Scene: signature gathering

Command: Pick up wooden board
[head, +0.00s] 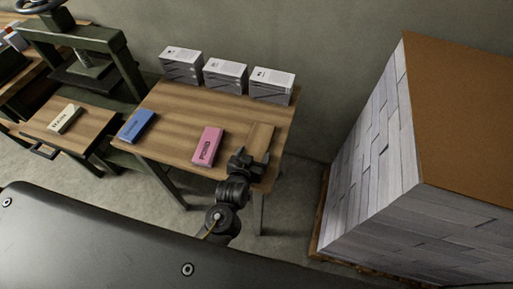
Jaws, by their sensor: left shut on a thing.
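The wooden board (262,136) is a small, light brown piece at the right front part of the wooden table (180,100), close to the table's own colour. My left gripper (247,161) is at the board's near end, over the table's front right edge, and is shut on it. The fingers hide part of that near end. I cannot tell whether the board still rests on the tabletop. My right gripper is not in view.
A pink block (207,147) lies just left of my gripper, a blue block (138,125) farther left. Several paper stacks (225,77) line the table's back. A large pallet stack (400,180) stands right. A press (85,60) and a side table with a cream block (65,119) are left.

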